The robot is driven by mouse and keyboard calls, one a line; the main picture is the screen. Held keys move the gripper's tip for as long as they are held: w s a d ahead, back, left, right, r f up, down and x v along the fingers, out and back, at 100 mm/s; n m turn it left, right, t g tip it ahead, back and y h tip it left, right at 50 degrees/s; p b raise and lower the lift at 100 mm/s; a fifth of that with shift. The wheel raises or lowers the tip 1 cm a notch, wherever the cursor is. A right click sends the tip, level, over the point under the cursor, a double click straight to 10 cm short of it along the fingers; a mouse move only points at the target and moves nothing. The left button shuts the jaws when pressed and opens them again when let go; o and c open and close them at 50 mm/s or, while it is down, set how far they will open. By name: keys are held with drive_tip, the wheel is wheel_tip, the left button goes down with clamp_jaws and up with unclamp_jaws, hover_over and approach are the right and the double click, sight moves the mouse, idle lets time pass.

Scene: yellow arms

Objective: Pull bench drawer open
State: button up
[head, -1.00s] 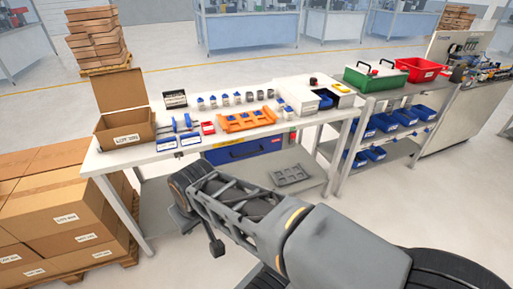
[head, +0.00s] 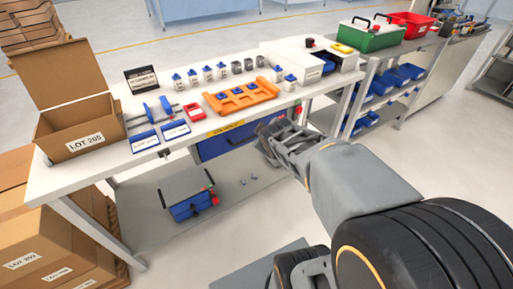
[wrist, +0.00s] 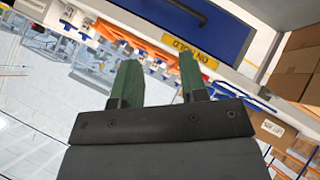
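The bench drawer (head: 222,144) has a blue front under the white bench top (head: 92,150) and looks shut. In the wrist view the blue drawer front (wrist: 120,12) fills the upper part, with a dark bar handle (wrist: 178,10) across it and a yellow label (wrist: 192,42) on the bench edge beside it. My gripper (wrist: 158,78) is open, its two green fingers apart with nothing between them. The fingertips appear short of the handle. In the head view my gripper (head: 268,138) is in front of the drawer's right end and hides part of it.
An open cardboard box (head: 75,125) and an orange holder (head: 240,97) stand on the bench. A blue toolbox (head: 190,203) sits on the lower shelf (head: 150,228). Stacked cartons (head: 50,240) are at the left. A shelf unit (head: 385,95) stands at the right.

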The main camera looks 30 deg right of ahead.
drive_tip(key=w+d+f+n+t+y+b, duration=0.1)
drive_tip(key=w+d+f+n+t+b, duration=0.35)
drive_tip(key=f+n+b, duration=0.45)
drive_tip(key=n+t+y+b, duration=0.2)
drive_tip(key=n+y+b, duration=0.1)
drive_tip(key=n+y, duration=0.1)
approach(254, 137)
drive_tip(key=shift+n, duration=0.3)
drive_tip(key=b+x, duration=0.2)
drive_tip(key=x, duration=0.8)
drive_tip(key=shift+w+a+f, duration=0.15)
drive_tip(key=shift+w, duration=0.2)
clamp_jaws()
